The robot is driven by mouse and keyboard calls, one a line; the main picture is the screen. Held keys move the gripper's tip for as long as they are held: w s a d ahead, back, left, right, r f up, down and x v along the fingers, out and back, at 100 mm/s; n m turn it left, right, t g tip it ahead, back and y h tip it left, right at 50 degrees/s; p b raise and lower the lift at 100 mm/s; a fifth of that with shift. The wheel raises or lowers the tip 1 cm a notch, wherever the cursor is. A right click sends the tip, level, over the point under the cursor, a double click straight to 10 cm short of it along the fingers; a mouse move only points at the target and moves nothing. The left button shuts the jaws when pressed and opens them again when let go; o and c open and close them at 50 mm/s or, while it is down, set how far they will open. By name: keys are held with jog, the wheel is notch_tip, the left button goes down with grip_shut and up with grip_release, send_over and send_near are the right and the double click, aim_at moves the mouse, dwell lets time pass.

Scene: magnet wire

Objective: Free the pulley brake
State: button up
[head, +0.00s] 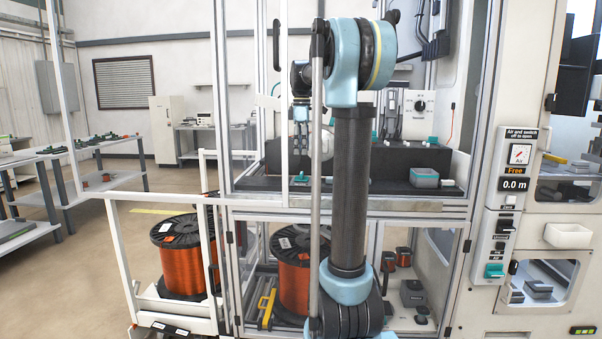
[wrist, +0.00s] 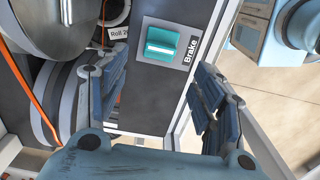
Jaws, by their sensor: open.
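The brake control is a teal rocker or lever with a pale bar (wrist: 161,46), on a dark plate labelled "Brake" in the wrist view. My gripper (wrist: 163,98) is open, with one finger pad left of and below the control and the other to its right. Nothing is between the fingers. Grey pulley discs (wrist: 58,22) fill the upper left of the wrist view, with orange wire beside them. In the head view my gripper (head: 301,128) points down inside the machine frame.
Frame posts and rails surround the opening. Orange wire spools (head: 178,258) stand below. A panel with a gauge (head: 519,154) reads "Free" and 0.0 m.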

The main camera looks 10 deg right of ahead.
aim_at(302, 172)
notch_tip(302, 172, down, 9)
dwell(0.4)
jog(key=shift+c, duration=0.3)
jog(key=c, duration=1)
